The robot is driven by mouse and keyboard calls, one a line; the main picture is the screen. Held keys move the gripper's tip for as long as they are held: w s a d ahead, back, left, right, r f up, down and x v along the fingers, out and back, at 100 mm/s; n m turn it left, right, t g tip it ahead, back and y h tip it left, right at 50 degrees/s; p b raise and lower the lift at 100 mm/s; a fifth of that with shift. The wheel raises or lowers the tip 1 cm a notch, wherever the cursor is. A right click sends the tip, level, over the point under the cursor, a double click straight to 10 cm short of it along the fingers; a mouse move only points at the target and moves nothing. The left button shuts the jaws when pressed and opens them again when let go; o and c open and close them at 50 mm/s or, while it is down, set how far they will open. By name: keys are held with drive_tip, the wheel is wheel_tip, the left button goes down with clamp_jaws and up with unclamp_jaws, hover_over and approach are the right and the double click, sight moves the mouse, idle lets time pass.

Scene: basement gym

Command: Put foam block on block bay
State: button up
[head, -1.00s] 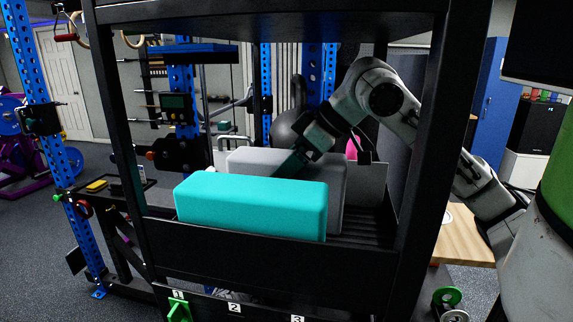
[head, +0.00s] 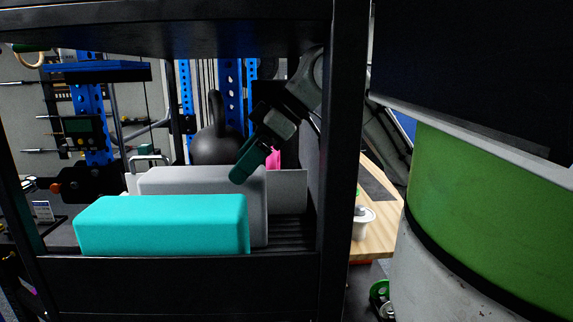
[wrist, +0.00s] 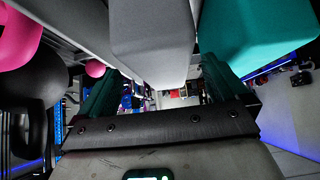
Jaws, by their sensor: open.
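A teal foam block (head: 160,225) lies lengthwise at the front of a black shelf bay (head: 180,285), behind its front lip. A grey foam block (head: 200,178) lies behind it, reaching slightly farther right. My gripper (head: 240,176) is open, at the grey block's top right, with one finger overlapping that block in the head view. In the wrist view, the grey block (wrist: 153,40) extends between the spread fingers of my gripper (wrist: 160,95). The teal block (wrist: 255,35) is beside it at the right. Whether a finger touches the grey block cannot be told.
A pale panel (head: 288,190) stands behind the grey block. The bay's slatted floor (head: 290,235) is bare at the right. A black upright (head: 343,150) and the upper shelf (head: 170,30) bound the bay. A dark kettlebell (head: 215,140) is behind it.

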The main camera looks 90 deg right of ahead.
drive_tip(key=s+d+b, duration=0.1)
drive_tip(key=s, duration=0.6)
drive_tip(key=shift+s, duration=0.35)
